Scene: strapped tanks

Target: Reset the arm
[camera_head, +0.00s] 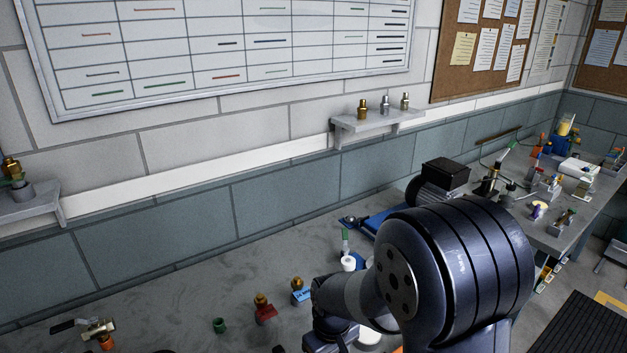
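My arm fills the lower middle and right of the head view. A large dark rounded joint stands nearest the camera, and a smaller grey link reaches left and down from it over the grey bench (190,290). I cannot make out my gripper's fingers; that end of the arm is below the picture or hidden behind the links. Whether it holds anything does not show. The arm hides part of the bench and the things behind it.
On the bench are a red fitting (265,312), a blue fitting (302,294), a green cap (219,326), a valve (98,331) and a black-topped motor (442,180). A wall shelf (375,123) holds small brass and silver fittings. A cluttered workbench (560,229) stands at right.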

